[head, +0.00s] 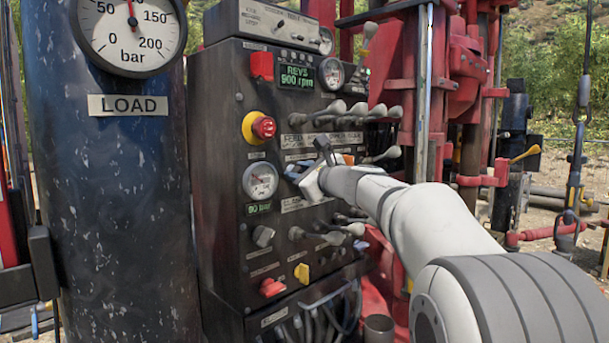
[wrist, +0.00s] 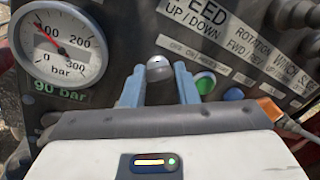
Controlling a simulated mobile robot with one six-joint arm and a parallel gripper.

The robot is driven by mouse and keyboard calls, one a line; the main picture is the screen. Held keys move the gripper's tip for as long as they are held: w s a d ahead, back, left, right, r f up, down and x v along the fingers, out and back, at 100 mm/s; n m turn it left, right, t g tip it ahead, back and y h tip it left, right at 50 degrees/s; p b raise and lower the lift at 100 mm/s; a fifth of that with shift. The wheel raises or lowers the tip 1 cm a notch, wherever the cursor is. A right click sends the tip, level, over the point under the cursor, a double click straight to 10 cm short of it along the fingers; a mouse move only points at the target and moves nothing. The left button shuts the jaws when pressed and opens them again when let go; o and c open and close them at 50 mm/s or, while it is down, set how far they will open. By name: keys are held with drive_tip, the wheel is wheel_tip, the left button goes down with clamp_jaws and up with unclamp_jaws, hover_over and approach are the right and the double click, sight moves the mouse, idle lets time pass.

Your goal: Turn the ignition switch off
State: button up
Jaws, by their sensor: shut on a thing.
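The ignition switch (wrist: 159,67) is a small silver-grey knob on the dark control panel (head: 215,140). In the wrist view it sits between the two blue fingers of my gripper (wrist: 157,80), which is shut on it. A small label strip (wrist: 200,58) with "OFF" and "ON" lies just right of it. In the head view my gripper (head: 294,172) is against the panel face, and the switch cannot be made out there. The switch's pointer direction is not clear. The revs display (head: 296,76) reads 900 rpm.
A pressure gauge (wrist: 60,47) is left of my gripper in the wrist view. A green button (wrist: 205,83) and a blue button (wrist: 233,94) are close on the right. Levers (head: 330,115) stick out above, and a red emergency stop (head: 263,128) is at upper left.

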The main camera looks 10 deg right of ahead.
drive_tip(key=n+b, duration=0.2)
drive_tip(key=b, duration=0.2)
drive_tip(key=shift+s+f+n+y+b, duration=0.1)
drive_tip(key=shift+f+n+y+b, duration=0.05)
drive_tip(key=shift+n+y+b, duration=0.2)
drive_tip(key=shift+a+n+y+b, duration=0.1)
drive_tip(key=shift+n+y+b, duration=0.25)
drive_tip(key=shift+n+b, duration=2.2)
drive_tip(key=shift+n+y+b, duration=0.3)
drive_tip(key=shift+n+b, duration=2)
drive_tip(key=shift+b, duration=0.4)
drive_tip(key=o, duration=1)
